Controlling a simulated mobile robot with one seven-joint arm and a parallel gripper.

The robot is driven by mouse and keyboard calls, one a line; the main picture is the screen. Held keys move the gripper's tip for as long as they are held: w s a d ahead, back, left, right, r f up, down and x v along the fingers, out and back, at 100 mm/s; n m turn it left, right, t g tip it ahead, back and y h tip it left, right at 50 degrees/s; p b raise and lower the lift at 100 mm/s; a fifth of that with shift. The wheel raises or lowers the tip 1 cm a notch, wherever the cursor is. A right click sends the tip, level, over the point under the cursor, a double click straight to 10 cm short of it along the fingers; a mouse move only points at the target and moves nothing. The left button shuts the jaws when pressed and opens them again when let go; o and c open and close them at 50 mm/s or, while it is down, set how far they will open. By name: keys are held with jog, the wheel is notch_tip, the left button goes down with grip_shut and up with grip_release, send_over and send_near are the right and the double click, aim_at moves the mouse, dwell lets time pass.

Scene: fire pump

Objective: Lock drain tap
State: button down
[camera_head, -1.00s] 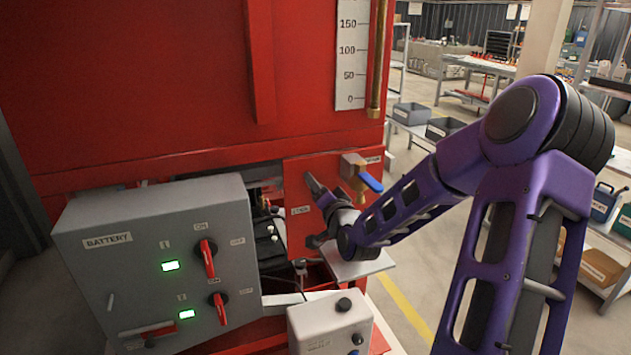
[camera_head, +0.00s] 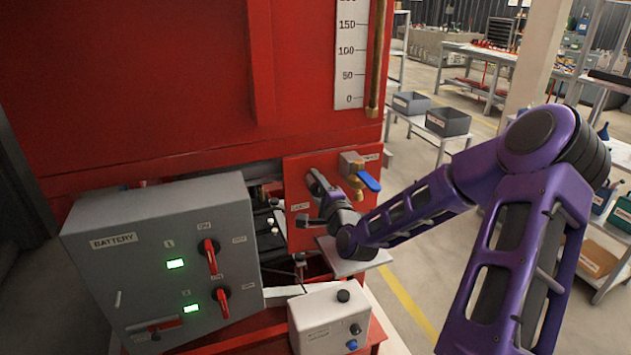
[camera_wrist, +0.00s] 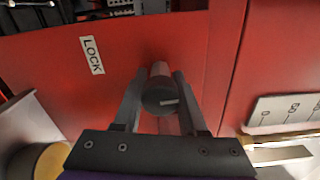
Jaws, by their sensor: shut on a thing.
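The drain tap (camera_head: 352,165) is brass and stands on the right of a red panel, with its blue lever (camera_head: 369,181) slanting down to the right. A round lock knob (camera_wrist: 160,95) with a dark end and a light line sits on the red panel in the wrist view, near a white LOCK label (camera_wrist: 92,55). My gripper (camera_wrist: 160,78) has a finger on each side of the knob and is shut on it. In the head view my gripper (camera_head: 318,183) is at the panel left of the tap and hides the knob.
A grey battery box (camera_head: 165,260) with red switches stands at the left. A white control box (camera_head: 328,320) is below my gripper. A brass pipe (camera_head: 377,60) runs beside the scale (camera_head: 350,50).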

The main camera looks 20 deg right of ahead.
jog(key=shift+r+m, duration=0.1)
jog(key=shift+m, duration=0.5)
jog(key=shift+c, duration=2.3)
grip_release()
jog(key=shift+s, duration=0.1)
